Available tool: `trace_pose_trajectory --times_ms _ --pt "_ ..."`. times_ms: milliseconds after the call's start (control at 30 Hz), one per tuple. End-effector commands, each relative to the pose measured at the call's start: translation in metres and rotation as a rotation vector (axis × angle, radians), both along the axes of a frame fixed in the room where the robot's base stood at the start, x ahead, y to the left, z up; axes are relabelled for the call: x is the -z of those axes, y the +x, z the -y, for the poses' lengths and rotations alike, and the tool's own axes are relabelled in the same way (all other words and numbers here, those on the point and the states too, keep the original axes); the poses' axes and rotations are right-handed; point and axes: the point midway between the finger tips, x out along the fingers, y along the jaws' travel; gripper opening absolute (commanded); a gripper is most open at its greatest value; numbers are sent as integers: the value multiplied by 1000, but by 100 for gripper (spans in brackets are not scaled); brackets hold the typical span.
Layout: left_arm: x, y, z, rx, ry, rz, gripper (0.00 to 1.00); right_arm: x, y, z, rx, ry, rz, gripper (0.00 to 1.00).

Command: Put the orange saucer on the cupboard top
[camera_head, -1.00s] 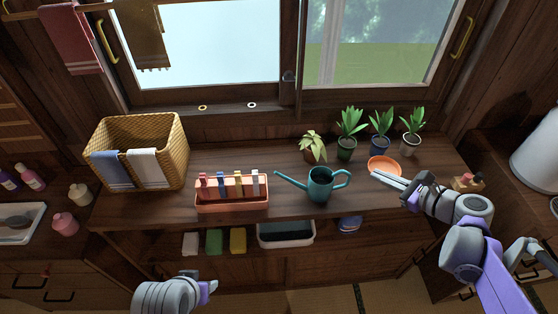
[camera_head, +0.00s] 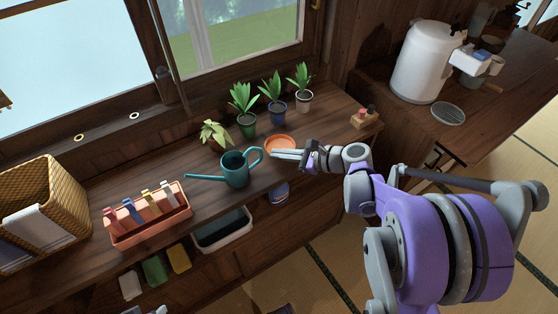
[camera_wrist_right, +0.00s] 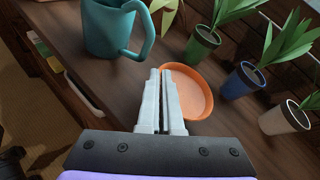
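The orange saucer (camera_head: 281,144) is on the wooden counter in front of the potted plants, right of the teal watering can. In the right wrist view the saucer (camera_wrist_right: 196,95) shows just beyond and right of the fingers. My right gripper (camera_head: 274,153) is at its near left rim. Its fingers (camera_wrist_right: 160,75) are almost together, one outside the rim and one over the dish, closed on the rim; the exact contact is partly hidden. A dark wooden cupboard top (camera_head: 395,112) is at the right. Of my left gripper, only a bit shows at the bottom edge.
The watering can (camera_head: 235,170) stands close left of my right gripper. Several potted plants (camera_head: 276,110) line the window behind the saucer. A small caddy (camera_head: 365,118) is at the counter's right end. A white cooker (camera_head: 424,62) and a round grey rack (camera_head: 448,113) occupy the right cupboard top.

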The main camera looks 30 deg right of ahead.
Motion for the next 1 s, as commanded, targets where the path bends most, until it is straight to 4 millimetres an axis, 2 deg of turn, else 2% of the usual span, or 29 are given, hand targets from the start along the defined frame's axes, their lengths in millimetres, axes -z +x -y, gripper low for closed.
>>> trace_pose_trajectory --times_ms 100,200,367,467,500,833,1000 --pt "7 0 0 0 0 -2 50 20 1 0 0 0 0 0" --pt "9 0 0 0 0 -3 50 28 0 0 0 0 0 0" --pt "8 0 0 0 0 -3 50 27 0 0 0 -1 -1 0" --pt "8 0 0 0 0 -3 50 27 0 0 0 -1 -1 18" --pt "8 0 0 0 0 -3 50 27 0 0 0 -1 -1 19" --pt "7 0 0 0 0 -2 50 25 -3 3 1 -1 0 19" --pt "3 0 0 0 0 -1 50 15 -22 17 5 -1 0 19"
